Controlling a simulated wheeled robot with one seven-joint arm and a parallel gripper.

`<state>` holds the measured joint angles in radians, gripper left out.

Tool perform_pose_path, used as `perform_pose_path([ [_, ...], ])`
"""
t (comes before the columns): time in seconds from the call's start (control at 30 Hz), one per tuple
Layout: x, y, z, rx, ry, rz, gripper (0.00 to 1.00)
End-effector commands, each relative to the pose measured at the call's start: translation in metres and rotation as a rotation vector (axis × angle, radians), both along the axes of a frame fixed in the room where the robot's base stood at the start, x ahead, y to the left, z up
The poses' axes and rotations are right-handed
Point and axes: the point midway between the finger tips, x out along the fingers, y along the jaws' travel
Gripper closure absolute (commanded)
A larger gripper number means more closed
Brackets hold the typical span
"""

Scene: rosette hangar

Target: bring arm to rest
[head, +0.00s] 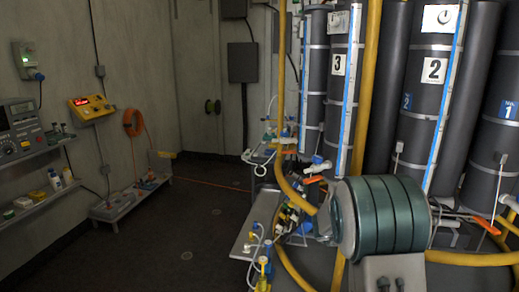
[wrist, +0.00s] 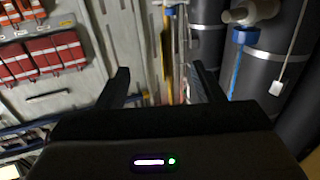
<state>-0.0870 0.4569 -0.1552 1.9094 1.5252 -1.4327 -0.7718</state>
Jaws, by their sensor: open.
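My gripper (wrist: 162,88) shows in the wrist view with its two dark fingers spread wide apart. Nothing is between the fingers. Beyond them are a pale panelled wall and dark cylinders, blurred in part. The gripper does not show in the head view, and I cannot make out the arm's full pose from these frames.
Tall dark cylinders (head: 428,85) stand at the right, with yellow hoses and a green ribbed drum (head: 390,217) in front. Shelves with instruments (head: 22,135) line the left wall. The dark floor (head: 190,215) between is mostly clear. Red boxes (wrist: 55,55) hang at left in the wrist view.

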Motion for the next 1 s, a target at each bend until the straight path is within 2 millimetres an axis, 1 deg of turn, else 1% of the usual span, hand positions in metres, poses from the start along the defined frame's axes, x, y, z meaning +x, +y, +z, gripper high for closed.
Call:
perform_pose_path([
  [0.27, 0.019, 0.003, 0.013, 0.057, -0.054, 0.173, 0.39],
  [0.47, 0.037, 0.018, 0.023, 0.118, -0.091, 0.350, 0.39],
  [0.57, 0.046, 0.031, 0.030, 0.160, -0.105, 0.462, 0.39],
  [0.67, 0.055, 0.050, 0.038, 0.217, -0.114, 0.602, 0.39],
  [0.77, 0.059, 0.079, 0.046, 0.294, -0.106, 0.776, 0.39],
  [0.8, 0.058, 0.093, 0.049, 0.329, -0.093, 0.851, 0.39],
  [0.87, 0.055, 0.115, 0.050, 0.385, -0.066, 0.955, 0.39],
  [0.9, 0.050, 0.129, 0.051, 0.420, -0.042, 1.021, 0.39],
  [0.97, 0.040, 0.151, 0.050, 0.478, 0.002, 1.111, 0.39],
  [1.0, 0.031, 0.165, 0.048, 0.514, 0.039, 1.167, 0.39],
])
